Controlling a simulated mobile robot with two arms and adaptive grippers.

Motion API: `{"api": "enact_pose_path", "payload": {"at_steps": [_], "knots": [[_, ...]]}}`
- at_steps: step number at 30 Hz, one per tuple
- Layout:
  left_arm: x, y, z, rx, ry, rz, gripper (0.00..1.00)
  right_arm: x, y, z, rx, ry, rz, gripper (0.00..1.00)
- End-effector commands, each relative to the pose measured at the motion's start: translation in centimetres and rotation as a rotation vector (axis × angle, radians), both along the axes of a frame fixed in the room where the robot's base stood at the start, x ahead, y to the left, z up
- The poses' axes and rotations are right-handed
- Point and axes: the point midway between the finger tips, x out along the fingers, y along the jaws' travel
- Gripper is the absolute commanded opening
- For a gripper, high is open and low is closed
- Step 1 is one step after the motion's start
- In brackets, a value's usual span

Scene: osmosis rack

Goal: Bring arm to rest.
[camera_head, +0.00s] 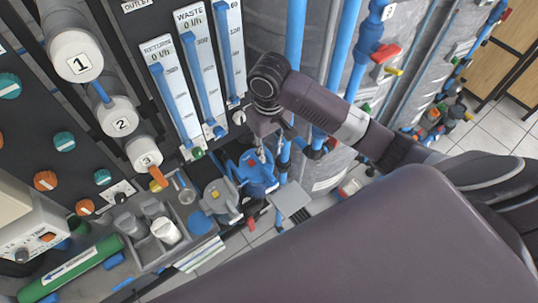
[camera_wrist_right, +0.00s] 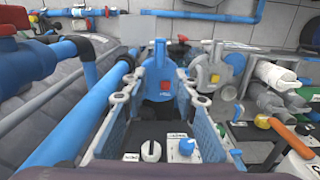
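My right arm (camera_head: 330,107) comes in from the right in the head view and reaches across to the front of the rack. My right gripper (camera_head: 261,151) hangs from its wrist, pointing down near a blue pump-like part. In the right wrist view the fingers of the right gripper (camera_wrist_right: 162,68) stand apart, with nothing held between them. The blue part (camera_wrist_right: 159,80) shows beyond the gap. I cannot tell whether a finger touches it. My left arm and left gripper are not in view.
Blue pipes (camera_head: 296,35) and a red-handled valve (camera_head: 385,53) stand close to the right arm. Flow meters (camera_head: 203,65) and a knob panel are on the left. A grey bin (camera_head: 150,250) with cups sits lower left. Tiled floor (camera_head: 497,128) shows at right.

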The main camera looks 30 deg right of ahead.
Motion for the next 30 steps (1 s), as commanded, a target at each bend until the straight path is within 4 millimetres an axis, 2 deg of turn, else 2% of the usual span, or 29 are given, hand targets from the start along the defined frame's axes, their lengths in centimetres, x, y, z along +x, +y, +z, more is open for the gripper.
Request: {"api": "enact_pose_path", "payload": {"at_steps": [19,23,30], "knots": [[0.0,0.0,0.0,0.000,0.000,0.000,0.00,-0.3,0.3,-0.1,0.005,0.000,0.006,0.27],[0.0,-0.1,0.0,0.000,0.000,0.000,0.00,-1.5,1.9,-1.4,0.035,-0.020,0.042,0.27],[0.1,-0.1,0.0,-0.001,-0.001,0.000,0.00,-6.0,5.9,-4.5,0.122,-0.112,0.119,0.27]]}}
